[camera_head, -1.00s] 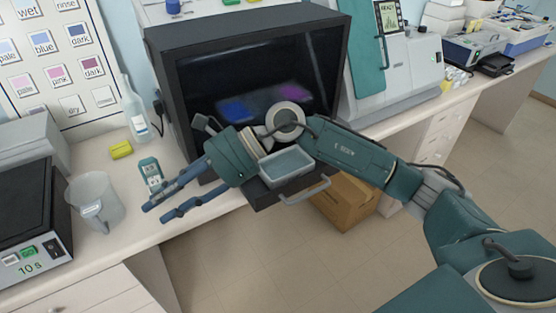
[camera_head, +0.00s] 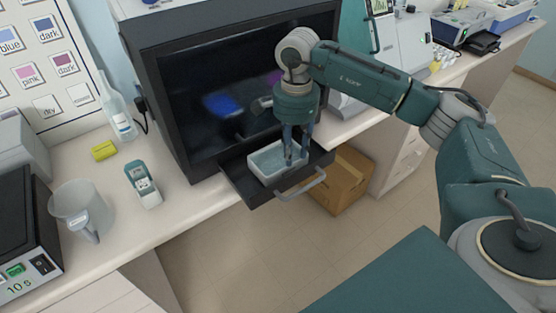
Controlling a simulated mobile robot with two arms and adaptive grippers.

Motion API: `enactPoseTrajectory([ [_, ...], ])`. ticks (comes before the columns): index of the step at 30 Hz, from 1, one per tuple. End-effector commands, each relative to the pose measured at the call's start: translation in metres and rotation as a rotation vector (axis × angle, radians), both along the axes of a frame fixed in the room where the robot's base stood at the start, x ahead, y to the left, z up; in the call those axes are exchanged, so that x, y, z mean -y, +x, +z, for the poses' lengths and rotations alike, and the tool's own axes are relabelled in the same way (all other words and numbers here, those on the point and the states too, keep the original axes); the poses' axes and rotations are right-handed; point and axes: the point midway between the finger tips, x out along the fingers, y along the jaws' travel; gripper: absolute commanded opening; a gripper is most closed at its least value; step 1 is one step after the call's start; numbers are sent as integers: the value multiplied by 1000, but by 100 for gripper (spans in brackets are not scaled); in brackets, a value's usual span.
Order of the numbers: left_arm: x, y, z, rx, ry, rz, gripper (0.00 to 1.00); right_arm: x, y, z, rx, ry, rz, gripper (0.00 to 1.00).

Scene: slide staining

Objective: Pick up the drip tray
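The drip tray (camera_head: 266,172) is a shallow white rectangular dish with a pale blue-grey inside. It sits in the pulled-out black drawer (camera_head: 238,181) under the dark cabinet. My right gripper (camera_head: 296,160) points straight down at the right end of the tray. Its two fingers are apart with a narrow gap, one appearing over the inside of the tray and the other by its right wall. The fingers hide part of that end, and I cannot tell whether they touch the wall. My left gripper is not in view.
The drawer's grey handle (camera_head: 303,187) juts out in front of the tray. The dark-screened cabinet (camera_head: 190,110) stands right behind. On the counter to the left are a beaker (camera_head: 80,210), a small teal-and-white device (camera_head: 144,185), a yellow block (camera_head: 104,150) and a bottle (camera_head: 119,118).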

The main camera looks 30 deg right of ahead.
Motion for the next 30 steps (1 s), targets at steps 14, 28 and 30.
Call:
enactPoseTrajectory([
  [14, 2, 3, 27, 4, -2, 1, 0, -7, 3, -51, -1, 1, 1, 30],
  [28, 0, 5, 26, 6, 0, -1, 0, -7, 3, -50, 0, 2, 1, 0],
  [30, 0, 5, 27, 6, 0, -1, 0, -7, 4, -49, 3, 2, 0, 0],
])
